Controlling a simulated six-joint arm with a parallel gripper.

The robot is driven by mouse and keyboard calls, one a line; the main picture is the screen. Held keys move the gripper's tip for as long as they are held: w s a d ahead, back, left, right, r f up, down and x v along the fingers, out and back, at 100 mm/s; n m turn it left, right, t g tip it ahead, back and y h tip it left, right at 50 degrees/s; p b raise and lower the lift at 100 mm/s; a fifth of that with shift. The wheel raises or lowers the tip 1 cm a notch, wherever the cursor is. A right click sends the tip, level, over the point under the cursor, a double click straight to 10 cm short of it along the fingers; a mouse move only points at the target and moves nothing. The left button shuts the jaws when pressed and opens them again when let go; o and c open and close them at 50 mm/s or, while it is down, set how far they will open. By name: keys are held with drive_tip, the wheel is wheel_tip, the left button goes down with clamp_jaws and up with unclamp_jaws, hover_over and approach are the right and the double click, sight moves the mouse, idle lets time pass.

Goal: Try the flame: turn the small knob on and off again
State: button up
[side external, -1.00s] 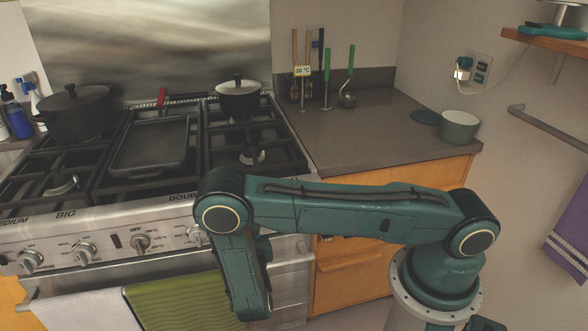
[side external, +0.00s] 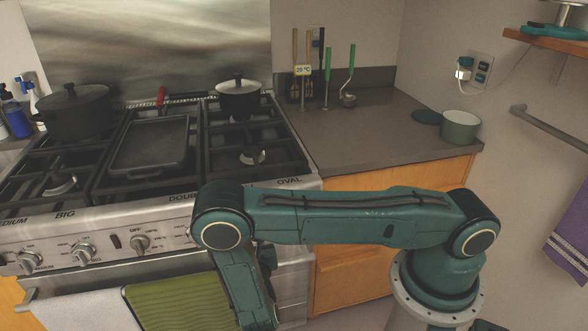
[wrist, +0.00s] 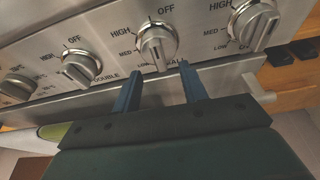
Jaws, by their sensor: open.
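The small knob (wrist: 157,44) is a metal dial with a raised grip bar on the stove's front panel. Its label is partly hidden, with only the end letters showing. The bar stands roughly upright, toward the OFF mark. My gripper (wrist: 160,68) is open, its two blue fingers just below the knob, one to each side of its lower part. Nothing is between the fingertips, and contact cannot be told. In the side view my arm hides the gripper and this knob.
Similar knobs flank it in the wrist view, one by the DOUBLE label (wrist: 79,68) and one at right (wrist: 254,24). A green towel (side external: 182,302) hangs below the panel. A dark pot (side external: 75,112), a griddle (side external: 150,147) and a lidded pot (side external: 239,98) stand on the stove.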

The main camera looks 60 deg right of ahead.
drive_tip(key=s+a, duration=0.5)
drive_tip(key=shift+s+a, duration=0.15)
drive_tip(key=shift+s, duration=0.1)
idle(0.3)
drive_tip(key=s+d+r+m+g+y, duration=0.2)
drive_tip(key=d+r+m+g, duration=0.15)
drive_tip(key=r+m, duration=0.6)
drive_tip(key=s+d+r+m+g+y, duration=0.1)
drive_tip(key=d+r+m+g+y, duration=0.2)
drive_tip(key=r+m, duration=0.6)
drive_tip(key=s+r+m+t+y, duration=0.1)
drive_tip(key=s+r+m+y, duration=0.4)
drive_tip(key=s+r, duration=1.1)
drive_tip(key=s+d+m, duration=0.1)
drive_tip(key=m, duration=0.2)
drive_tip(key=shift+r+t, duration=0.15)
drive_tip(key=shift+t, duration=0.2)
